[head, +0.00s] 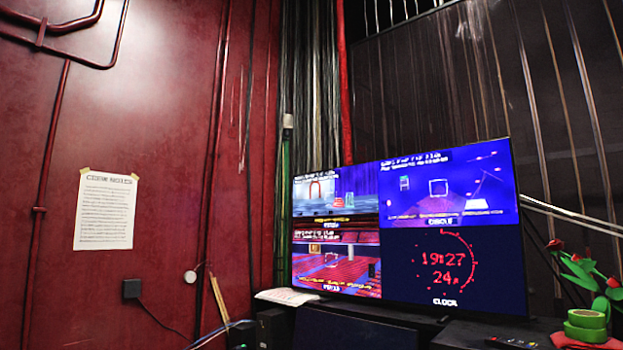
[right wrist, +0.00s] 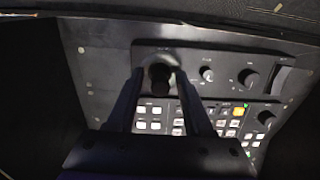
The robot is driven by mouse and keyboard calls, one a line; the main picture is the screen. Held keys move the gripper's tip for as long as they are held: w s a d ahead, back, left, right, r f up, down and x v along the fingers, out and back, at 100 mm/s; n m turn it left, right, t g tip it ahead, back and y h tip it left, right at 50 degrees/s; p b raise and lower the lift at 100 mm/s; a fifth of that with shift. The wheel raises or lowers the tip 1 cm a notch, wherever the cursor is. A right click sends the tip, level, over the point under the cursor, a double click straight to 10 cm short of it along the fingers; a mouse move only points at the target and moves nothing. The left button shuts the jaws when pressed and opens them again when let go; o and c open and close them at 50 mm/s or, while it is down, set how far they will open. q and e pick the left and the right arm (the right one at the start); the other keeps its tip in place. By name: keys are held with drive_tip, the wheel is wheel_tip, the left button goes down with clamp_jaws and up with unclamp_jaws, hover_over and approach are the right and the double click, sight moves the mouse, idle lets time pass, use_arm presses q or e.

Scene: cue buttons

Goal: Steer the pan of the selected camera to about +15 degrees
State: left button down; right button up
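In the right wrist view, a dark control panel (right wrist: 215,58) carries a black round-topped stick or knob (right wrist: 160,77) at its upper left. My right gripper (right wrist: 159,74) is open, with one finger on each side of this knob. A narrow gap seems to show on both sides, though contact lower down is hidden. In the head view, a monitor (head: 453,258) shows three camera pictures and a clock panel reading 19:27 and 24. The small captions on the camera pictures are too blurred to read a pan value. My left gripper is in no view.
Smaller knobs (right wrist: 207,74) sit right of the gripper. Several white buttons (right wrist: 155,125), one lit yellow (right wrist: 237,112), lie below and right. In the head view, a paper notice (head: 105,210) hangs on the red wall, and a potted flower (head: 588,300) stands at the right.

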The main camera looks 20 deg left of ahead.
drive_tip(key=shift+r, duration=0.1)
drive_tip(key=shift+r+p, duration=2.75)
drive_tip(key=shift+r, duration=0.95)
drive_tip(key=s+a+r+n+t+p, duration=0.1)
drive_tip(key=s+a+r+t, duration=0.1)
drive_tip(key=s, duration=0.4)
drive_tip(key=s+a+r+n+t+p, duration=0.2)
drive_tip(key=s+a+r+t, duration=0.1)
drive_tip(key=s, duration=0.4)
drive_tip(key=shift+a+r, duration=0.25)
drive_tip(key=shift+a, duration=0.65)
